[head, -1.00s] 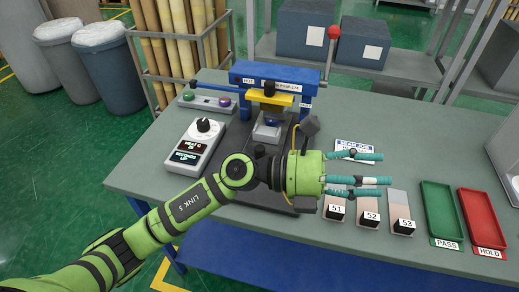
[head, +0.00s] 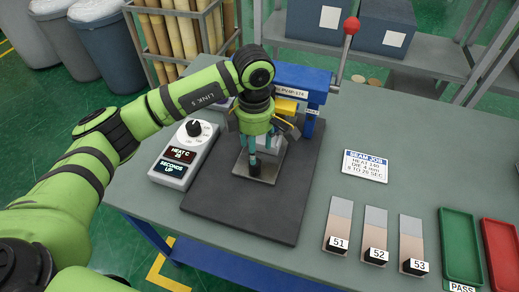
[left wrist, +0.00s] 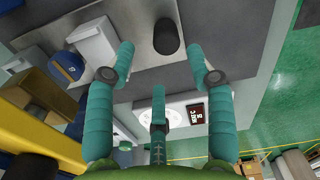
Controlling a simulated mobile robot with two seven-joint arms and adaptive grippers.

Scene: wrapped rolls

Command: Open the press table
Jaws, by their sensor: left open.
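The press (head: 318,82) has a blue frame, a yellow crosspiece (head: 290,92) and a lever with a red ball (head: 351,26). It stands at the back of a dark mat, partly hidden behind my arm. Its metal table plate (head: 262,174) lies low at the front. In the left wrist view a black round knob (left wrist: 166,37) stands on a pale metal plate (left wrist: 142,28). My left gripper (head: 250,160) points down over the plate. Its teal fingers (left wrist: 161,62) are spread and empty, close to the knob; contact is not clear. My right gripper is not in view.
A white control box (head: 185,155) with a dial stands left of the dark mat (head: 240,212). Sample strips (head: 375,235), a job card (head: 365,166), a green tray (head: 460,245) and a red tray (head: 502,255) lie to the right. The bench between them is clear.

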